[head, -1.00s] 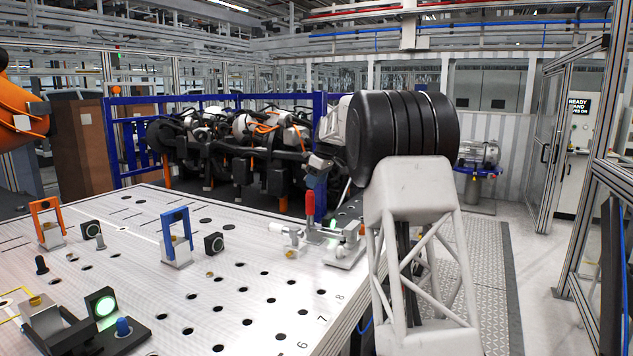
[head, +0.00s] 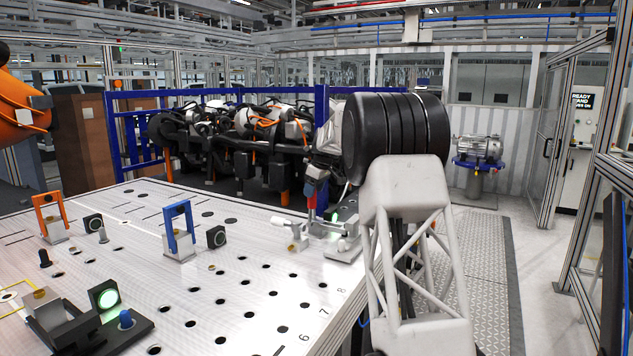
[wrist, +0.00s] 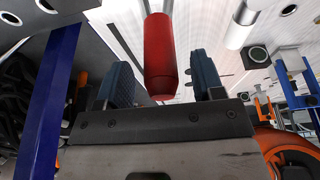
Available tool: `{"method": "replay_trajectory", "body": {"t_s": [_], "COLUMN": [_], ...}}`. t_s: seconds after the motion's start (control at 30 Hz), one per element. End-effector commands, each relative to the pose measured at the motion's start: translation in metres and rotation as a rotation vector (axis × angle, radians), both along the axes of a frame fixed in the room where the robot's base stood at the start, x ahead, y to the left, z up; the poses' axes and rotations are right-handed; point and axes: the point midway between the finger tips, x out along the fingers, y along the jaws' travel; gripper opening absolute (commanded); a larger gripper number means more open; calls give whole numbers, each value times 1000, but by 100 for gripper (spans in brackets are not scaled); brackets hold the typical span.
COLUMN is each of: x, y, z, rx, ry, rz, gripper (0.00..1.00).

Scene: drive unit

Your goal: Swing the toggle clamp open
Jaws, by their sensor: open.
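The toggle clamp (head: 346,246) stands near the right edge of the perforated table, with its red handle (head: 311,189) upright. My gripper (head: 316,180) is at the handle, coming down from above and hiding part of it. In the wrist view the red handle (wrist: 162,52) has its rounded end between the two dark blue fingers of my gripper (wrist: 162,80). The fingers are open, with a gap on each side of the handle. The clamp's lower linkage is small and partly hidden in the head view.
My arm stands right of the clamp. On the table (head: 255,285), a blue bracket (head: 179,228), an orange bracket (head: 50,217) and a dark fixture with a green-lit ring (head: 108,298) stand to the left. The table between them and the clamp is mostly clear.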

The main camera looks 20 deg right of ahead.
Motion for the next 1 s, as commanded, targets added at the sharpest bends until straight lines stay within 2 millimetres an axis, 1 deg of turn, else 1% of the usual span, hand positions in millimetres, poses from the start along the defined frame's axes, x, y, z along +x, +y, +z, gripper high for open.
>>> {"method": "replay_trajectory", "body": {"t_s": [0.03, 0.1, 0.23, 0.37, 0.6, 0.63, 0.87, 0.9, 1.0], "x": [1, 3, 5, 6, 6, 6, 6, 6, 6], "y": [2, 3, 5, 6, 6, 6, 6, 6, 6], "z": [-7, -13, -23, -27, -27, -27, -27, -27, -27], "rx": [0, 0, 0, 0, 0, 0, 0, 0, 0], "ry": [1, 0, 0, 0, 0, 0, 0, 0, 0], "rz": [0, 0, 0, 0, 0, 0, 0, 0, 0], "gripper": [62, 62, 62, 62, 62, 60, 25, 24, 24]}}
